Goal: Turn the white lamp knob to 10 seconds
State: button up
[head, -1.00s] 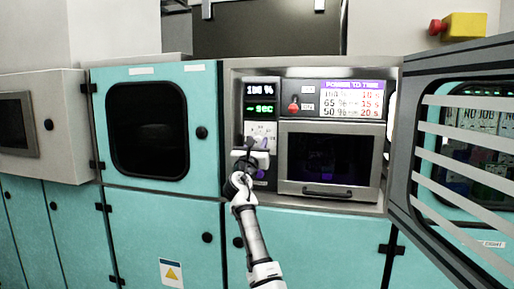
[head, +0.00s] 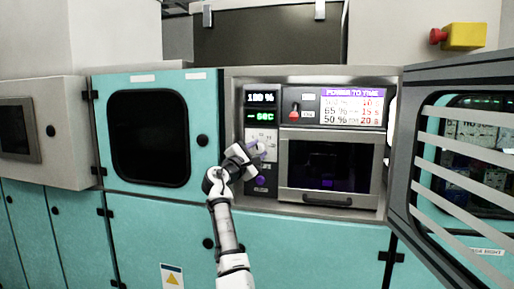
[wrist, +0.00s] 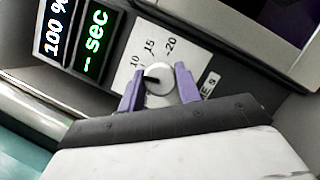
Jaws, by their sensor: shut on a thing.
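The white lamp knob (wrist: 160,80) sits on a pale dial plate (wrist: 145,50) marked 10, 15 and 20. Its black pointer mark points left in the wrist view, near the 10 side; whether it is exactly on 10 I cannot tell. My gripper (wrist: 159,84) has its two purple fingers on either side of the knob and is shut on it.
The power display (head: 261,98) reads 100 %, and the green display (head: 261,116) below shows dashes and sec. A red switch (head: 294,110) and a power-to-time table (head: 352,108) are to the right. A chamber door (head: 327,165) with a handle stands beside the panel. A slatted door (head: 465,170) stands open at right.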

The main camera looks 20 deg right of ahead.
jog(key=shift+m+g+p, duration=0.4)
jog(key=shift+m+p, duration=0.2)
jog(key=shift+m, duration=0.7)
jog(key=o, duration=1)
jog(key=shift+c, duration=0.2)
jog(key=b+v, duration=0.5)
jog(key=v, duration=0.9)
jog(key=shift+w+a+r, duration=0.1)
jog(key=shift+r, duration=0.05)
